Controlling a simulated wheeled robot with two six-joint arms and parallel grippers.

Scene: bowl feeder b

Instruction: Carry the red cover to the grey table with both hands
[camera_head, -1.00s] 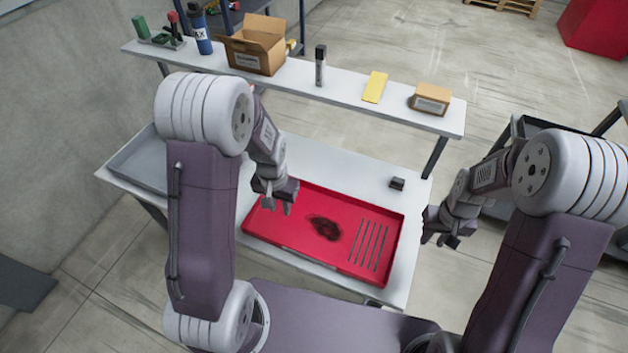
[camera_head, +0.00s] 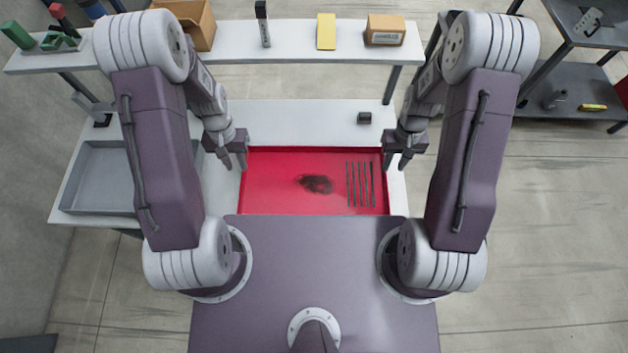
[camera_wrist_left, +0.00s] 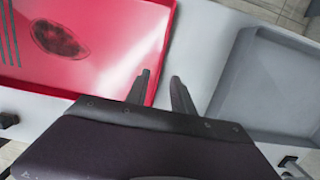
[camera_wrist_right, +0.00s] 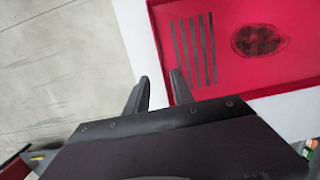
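The red cover (camera_head: 285,202) lies flat on the white table (camera_head: 300,118); it has a dark stain and several dark slots near its right end. My left gripper (camera_head: 234,163) is open at the cover's left edge. In the left wrist view its fingers (camera_wrist_left: 162,78) lie on either side of that edge, one over red, one over white. My right gripper (camera_head: 396,163) is open at the right edge, its fingers (camera_wrist_right: 158,80) likewise on either side. Both are empty; I cannot tell whether they touch the cover. A dark grey table (camera_head: 600,38) with a lower shelf stands at upper right.
A grey tray (camera_head: 103,160) sits on the table left of the cover. A small dark block (camera_head: 364,118) lies behind it. A raised shelf (camera_head: 290,45) behind carries boxes and bottles. Open floor (camera_head: 545,210) lies to the right.

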